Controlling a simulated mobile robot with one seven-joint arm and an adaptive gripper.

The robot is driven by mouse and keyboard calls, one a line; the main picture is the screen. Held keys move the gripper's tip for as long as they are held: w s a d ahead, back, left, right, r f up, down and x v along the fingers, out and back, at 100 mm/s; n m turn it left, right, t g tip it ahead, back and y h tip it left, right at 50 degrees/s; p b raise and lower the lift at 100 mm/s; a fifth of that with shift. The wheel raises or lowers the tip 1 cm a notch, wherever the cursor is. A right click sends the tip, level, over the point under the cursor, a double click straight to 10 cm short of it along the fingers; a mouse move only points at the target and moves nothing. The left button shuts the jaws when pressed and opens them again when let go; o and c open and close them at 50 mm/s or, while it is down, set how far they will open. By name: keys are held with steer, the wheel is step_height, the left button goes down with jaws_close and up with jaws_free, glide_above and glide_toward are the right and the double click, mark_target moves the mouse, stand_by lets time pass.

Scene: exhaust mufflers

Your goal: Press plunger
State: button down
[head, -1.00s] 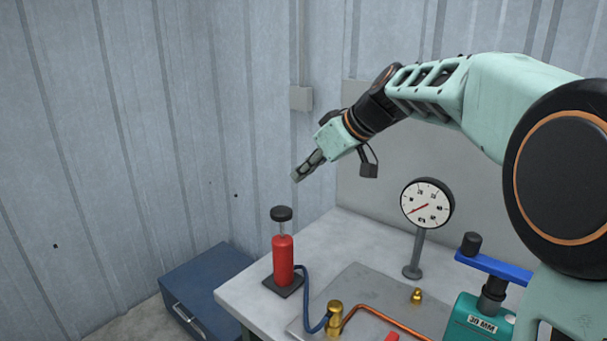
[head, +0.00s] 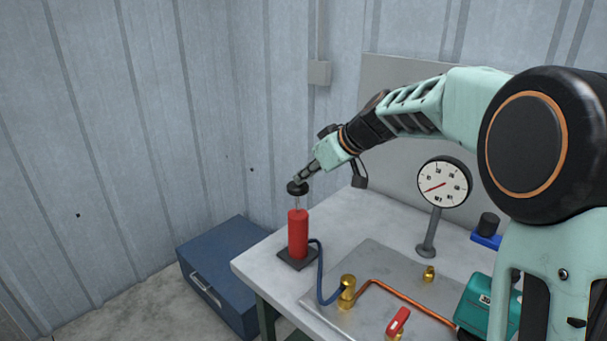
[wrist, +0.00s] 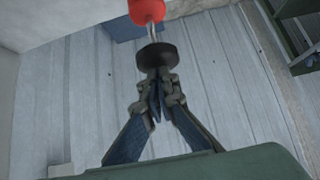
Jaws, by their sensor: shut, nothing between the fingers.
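The plunger is a black round knob (head: 297,188) on a thin clear rod above a red upright cylinder (head: 298,234) on a dark square base at the table's left corner. The rod stands out of the cylinder. My gripper (head: 300,178) is shut, its fingertips at the top of the knob; they appear to touch it. In the wrist view my gripper (wrist: 158,78) points at the black knob (wrist: 155,56), with the rod and part of the red cylinder (wrist: 146,10) beyond. The fingertips partly cover the knob's top there.
A blue hose runs from the cylinder to a brass fitting (head: 347,288) on a metal plate. A dial gauge (head: 444,183) stands on a post to the right. A red-handled valve (head: 398,321) and a teal device (head: 487,303) are nearer. A blue case (head: 222,265) lies on the floor at left.

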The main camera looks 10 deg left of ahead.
step_height(320, 180, down, 6)
steer(key=b, duration=0.7)
steer(key=shift+r, duration=0.1)
steer(key=shift+s, duration=0.1)
steer(key=shift+d, duration=0.1)
steer(key=v, duration=1.2)
steer(key=shift+r, duration=0.3)
step_height(320, 180, up, 8)
steer(key=a+p, duration=0.1)
steer(key=p, duration=0.5)
steer(key=shift+w+a, duration=0.25)
steer(key=shift+w, duration=0.05)
steer(key=shift+f, duration=0.1)
